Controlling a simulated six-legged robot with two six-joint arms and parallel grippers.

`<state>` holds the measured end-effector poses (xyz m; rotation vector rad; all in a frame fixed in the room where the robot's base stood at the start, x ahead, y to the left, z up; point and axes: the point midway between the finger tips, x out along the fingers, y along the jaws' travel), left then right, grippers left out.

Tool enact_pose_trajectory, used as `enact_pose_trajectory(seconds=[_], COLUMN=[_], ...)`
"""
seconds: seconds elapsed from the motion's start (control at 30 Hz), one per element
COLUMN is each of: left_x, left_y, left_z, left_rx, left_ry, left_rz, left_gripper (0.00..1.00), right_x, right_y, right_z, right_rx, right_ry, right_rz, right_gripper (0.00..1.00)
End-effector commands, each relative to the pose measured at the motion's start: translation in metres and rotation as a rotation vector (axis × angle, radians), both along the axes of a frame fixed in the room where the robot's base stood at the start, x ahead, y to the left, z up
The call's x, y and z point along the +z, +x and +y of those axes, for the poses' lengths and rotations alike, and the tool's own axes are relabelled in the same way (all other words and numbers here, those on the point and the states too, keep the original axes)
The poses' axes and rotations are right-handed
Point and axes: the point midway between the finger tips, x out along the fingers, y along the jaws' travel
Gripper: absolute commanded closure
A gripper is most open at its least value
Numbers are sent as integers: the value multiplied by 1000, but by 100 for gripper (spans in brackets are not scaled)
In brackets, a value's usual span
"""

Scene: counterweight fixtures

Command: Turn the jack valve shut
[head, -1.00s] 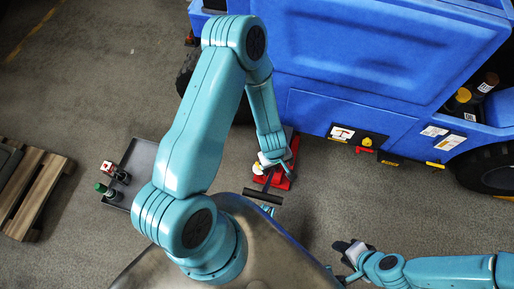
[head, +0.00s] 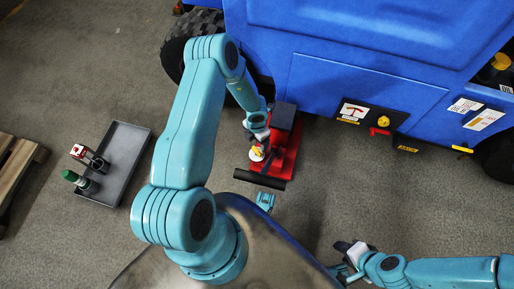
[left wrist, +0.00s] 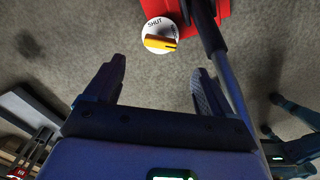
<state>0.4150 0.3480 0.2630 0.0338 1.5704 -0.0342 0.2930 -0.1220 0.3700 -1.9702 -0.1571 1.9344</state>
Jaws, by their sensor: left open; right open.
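The red jack (head: 288,158) lies on the floor beside the blue vehicle, with a dark handle bar at its near end. Its valve (head: 257,153) is a white disc with a yellow knob. In the left wrist view the valve (left wrist: 159,38) sits just beyond the fingertips, between their lines. "SHUT" is printed on the disc's upper left, with a second word on the right. The knob lies nearly crosswise, its marked end to the right. My left gripper (left wrist: 157,82) is open and empty, apart from the knob. My right gripper (head: 347,258) is open at the lower right, away from the jack.
The jack's dark handle (head: 259,180) passes close beside my left gripper's right finger in the wrist view. The blue vehicle (head: 355,60) fills the upper right. A grey tray (head: 122,165) with a red-and-white item and a green-capped bottle stands left. A wooden pallet (head: 14,170) lies further left.

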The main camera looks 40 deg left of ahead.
Motion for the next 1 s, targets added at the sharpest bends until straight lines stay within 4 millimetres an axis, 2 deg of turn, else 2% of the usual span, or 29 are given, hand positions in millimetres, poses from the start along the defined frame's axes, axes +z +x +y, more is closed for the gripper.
enact_pose_trajectory(seconds=[0.03, 0.1, 0.3, 0.5, 0.8, 0.97, 1.0], left_x=[-19, -35, -71, -86, -87, -87, -87], left_y=[0, 0, 2, 2, 2, 2, 2], left_z=[-1, -1, -1, -1, -1, -1, -1], left_rx=[0, -1, -2, -2, -3, -3, -3], left_ry=[-1, -1, 0, 0, 0, 0, 0], left_rz=[1, 1, -1, -2, -1, -1, -1], left_gripper=[17, 17, 17, 17, 17, 69, 73], right_x=[-11, -18, -31, -35, -35, -35, -35], right_y=[2, 3, 7, 8, 8, 8, 8], right_z=[-1, -3, -6, -8, -8, -8, -8], right_rx=[-6, -11, -26, -31, -32, -31, -31], right_ry=[0, -2, -5, -6, -6, -6, -6], right_rz=[-2, -5, -11, -15, -14, -15, -15], right_gripper=[57, 57, 57, 57, 57, 57, 57])
